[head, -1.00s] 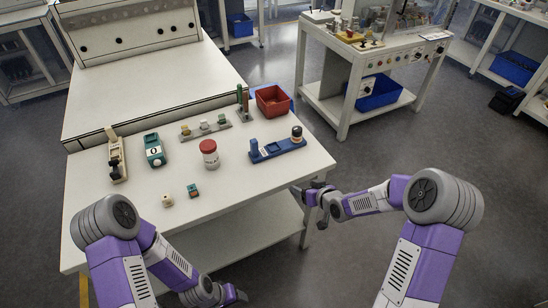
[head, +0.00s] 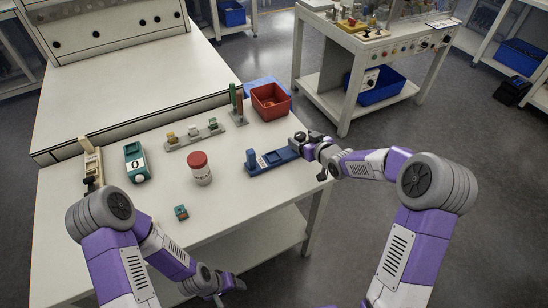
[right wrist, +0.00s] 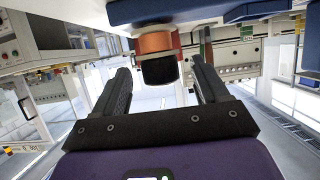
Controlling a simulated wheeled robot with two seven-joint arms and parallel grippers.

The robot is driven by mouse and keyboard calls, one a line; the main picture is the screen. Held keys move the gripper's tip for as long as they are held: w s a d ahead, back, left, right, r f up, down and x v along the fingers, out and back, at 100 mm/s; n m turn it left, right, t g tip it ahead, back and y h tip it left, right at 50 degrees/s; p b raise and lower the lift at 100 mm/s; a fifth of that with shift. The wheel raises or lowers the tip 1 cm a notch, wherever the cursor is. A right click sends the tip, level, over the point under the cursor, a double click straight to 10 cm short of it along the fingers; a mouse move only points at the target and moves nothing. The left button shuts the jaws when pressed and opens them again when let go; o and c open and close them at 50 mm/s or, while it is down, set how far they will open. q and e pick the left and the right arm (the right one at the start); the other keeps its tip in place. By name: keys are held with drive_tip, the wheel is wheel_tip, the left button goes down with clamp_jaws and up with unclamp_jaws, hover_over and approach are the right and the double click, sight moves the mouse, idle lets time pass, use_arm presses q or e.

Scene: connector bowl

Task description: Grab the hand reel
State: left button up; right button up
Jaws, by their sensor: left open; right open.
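A short cylinder with a black end and a copper-coloured band, perhaps the hand reel, stands on the right end of a blue base (head: 262,166) near the table's right edge. In the right wrist view the cylinder (right wrist: 157,68) shows between the fingertips of my right gripper (right wrist: 159,74). My right gripper (head: 314,147) is open, beside the base's right end in the head view, and partly covers the cylinder there. I cannot tell whether the fingers touch it. My left gripper (head: 228,286) is open and empty, low in front of the table.
On the table (head: 235,215) are a white jar with a red lid (head: 200,168), a teal device (head: 136,162), a beige tool (head: 92,165), a grey strip with several knobs (head: 193,133), a small teal block (head: 181,212) and a red bin (head: 270,101).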

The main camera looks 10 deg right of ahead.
sight(297, 135)
drive_tip(key=x, duration=0.4)
drive_tip(key=shift+b, duration=0.4)
drive_tip(key=shift+r, duration=0.1)
drive_tip(key=shift+c, duration=0.4)
drive_tip(key=c, duration=1.1)
